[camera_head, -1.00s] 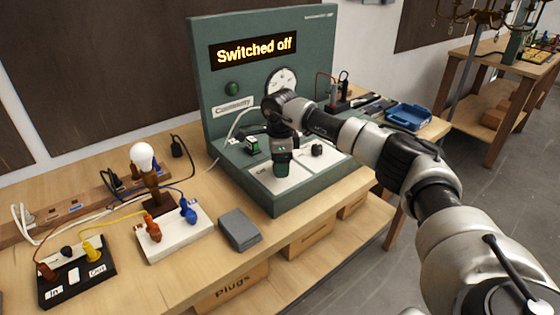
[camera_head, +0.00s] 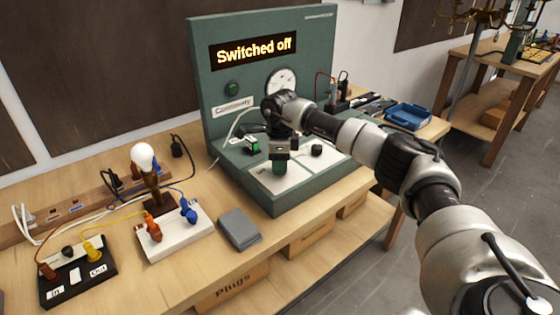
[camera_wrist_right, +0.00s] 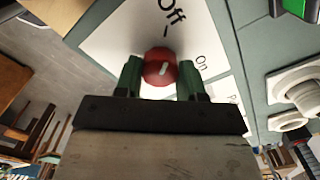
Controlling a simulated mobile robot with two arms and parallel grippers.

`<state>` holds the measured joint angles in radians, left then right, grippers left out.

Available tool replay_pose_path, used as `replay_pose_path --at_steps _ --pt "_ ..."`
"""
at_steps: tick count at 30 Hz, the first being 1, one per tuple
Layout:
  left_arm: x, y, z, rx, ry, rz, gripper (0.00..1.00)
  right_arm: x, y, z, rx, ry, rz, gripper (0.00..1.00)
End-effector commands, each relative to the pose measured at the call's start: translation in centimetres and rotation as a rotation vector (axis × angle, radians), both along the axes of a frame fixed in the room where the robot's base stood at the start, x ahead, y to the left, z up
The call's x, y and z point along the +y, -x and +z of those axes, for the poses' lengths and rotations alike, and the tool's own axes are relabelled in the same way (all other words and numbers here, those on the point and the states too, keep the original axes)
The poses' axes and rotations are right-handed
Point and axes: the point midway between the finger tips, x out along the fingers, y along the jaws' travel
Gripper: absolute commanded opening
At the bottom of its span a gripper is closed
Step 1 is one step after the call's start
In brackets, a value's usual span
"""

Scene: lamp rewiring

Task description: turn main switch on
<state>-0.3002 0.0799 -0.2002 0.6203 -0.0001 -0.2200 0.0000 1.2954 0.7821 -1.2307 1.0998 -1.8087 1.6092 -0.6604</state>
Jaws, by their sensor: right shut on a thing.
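The main switch is a red round knob (camera_wrist_right: 160,68) with a white mark, on a white plate (camera_wrist_right: 110,42) lettered "Off" and "On" in the right wrist view. My right gripper (camera_wrist_right: 160,80) is shut on the knob, one green fingertip on each side. In the head view my right gripper (camera_head: 279,165) points down at the panel and hides the knob. The test bench (camera_head: 212,100) is dark green, and its display (camera_head: 254,50) reads "Switched off". My left gripper is not in view.
A green-topped rocker switch (camera_head: 252,147) and a black knob (camera_head: 317,150) stand close to the gripper. A grey box (camera_head: 239,229), a lamp with a bulb (camera_head: 142,157) and a black switch block (camera_head: 78,280) stand on the table to the left. A blue tray (camera_head: 408,116) lies at right.

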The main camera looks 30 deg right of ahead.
Motion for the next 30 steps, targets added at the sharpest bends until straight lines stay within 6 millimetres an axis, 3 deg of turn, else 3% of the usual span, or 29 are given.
replay_pose_path --at_steps 30 --pt "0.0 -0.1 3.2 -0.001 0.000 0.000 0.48 0.0 -0.1 0.3 -0.003 -0.002 -0.950 0.16"
